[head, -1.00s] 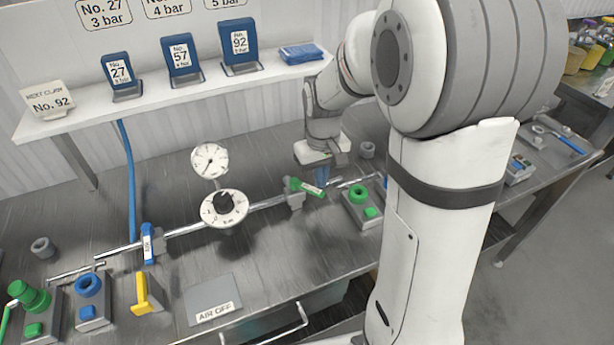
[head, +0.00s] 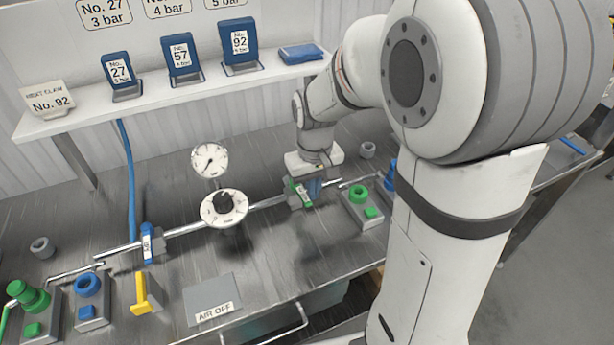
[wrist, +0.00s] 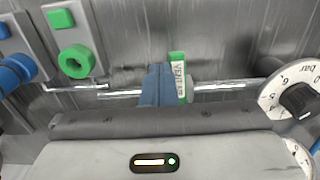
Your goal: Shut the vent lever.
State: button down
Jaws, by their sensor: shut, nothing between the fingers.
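The vent lever (head: 301,195) is a green handle with a white label on the pipe at the right of the gauge in the head view. It lies across the pipe in the wrist view (wrist: 179,78). My gripper (head: 315,188) is low over the pipe, just right of the lever. Its blue fingers (wrist: 157,86) are closed together and stand right beside the lever's labelled side, seemingly touching it. The valve body under the lever is partly hidden by my gripper.
A dial regulator (head: 223,207) and round gauge (head: 210,160) stand left of the lever. A blue lever (head: 147,243) sits farther left on the pipe. A box with a green ring (head: 358,193) is close on the right. A shelf (head: 180,93) runs behind.

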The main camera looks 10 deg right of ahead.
jog(key=shift+a+r, duration=0.1)
dwell(0.3)
notch_tip(320, 180, up, 7)
jog(key=d+p, duration=0.1)
jog(key=p, duration=0.4)
jog(key=shift+w, duration=0.15)
jog(key=shift+d, duration=0.1)
jog(key=s+r+m+t, duration=0.1)
jog(key=s+r, duration=0.2)
jog(key=s, duration=0.4)
jog(key=s+d+r+m+t, duration=0.1)
jog(key=s+r+t, duration=0.1)
jog(key=s, duration=0.5)
jog(key=shift+d+r, duration=0.2)
jog(key=shift+r, duration=0.45)
jog(key=c, duration=2.2)
grip_release()
